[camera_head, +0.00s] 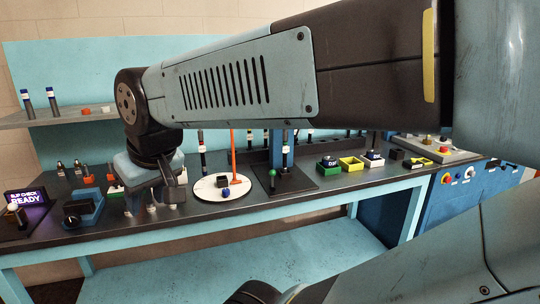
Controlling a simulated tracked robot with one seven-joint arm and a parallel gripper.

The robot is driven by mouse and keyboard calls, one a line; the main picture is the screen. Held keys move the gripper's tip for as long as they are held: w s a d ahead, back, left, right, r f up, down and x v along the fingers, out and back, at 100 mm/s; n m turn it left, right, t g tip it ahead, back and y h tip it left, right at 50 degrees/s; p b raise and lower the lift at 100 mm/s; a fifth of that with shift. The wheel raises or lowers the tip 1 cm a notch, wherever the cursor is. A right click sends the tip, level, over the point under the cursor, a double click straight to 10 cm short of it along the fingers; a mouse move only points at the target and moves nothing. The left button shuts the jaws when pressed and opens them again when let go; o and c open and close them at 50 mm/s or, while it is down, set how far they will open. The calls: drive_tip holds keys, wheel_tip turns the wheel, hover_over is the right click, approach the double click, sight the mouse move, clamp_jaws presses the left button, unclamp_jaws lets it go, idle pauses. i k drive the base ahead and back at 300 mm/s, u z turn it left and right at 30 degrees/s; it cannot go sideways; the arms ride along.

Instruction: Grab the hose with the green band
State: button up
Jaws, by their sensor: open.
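My gripper (156,207) points down over the left part of the workbench, with its fingers apart. The fingertips are near some small pale and dark fittings, and I cannot make out anything held between them. Several thin dark upright pieces that may be hoses stand or hang behind the bench; one dark piece with a pale band (202,150) shows just right of my gripper. My arm hides much of the back wall.
The dark workbench (240,207) holds a white round plate (221,188) with an orange rod (234,155), a blue clamp block (83,209) and a lit sign (26,197). Green and yellow trays (351,164) stand at right. A shelf (60,116) with bottles is upper left.

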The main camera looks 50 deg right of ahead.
sight(286, 150)
drive_tip(key=z, duration=0.1)
drive_tip(key=k, duration=0.85)
drive_tip(key=z, duration=0.35)
drive_tip(key=i, duration=1)
drive_tip(key=z, duration=0.1)
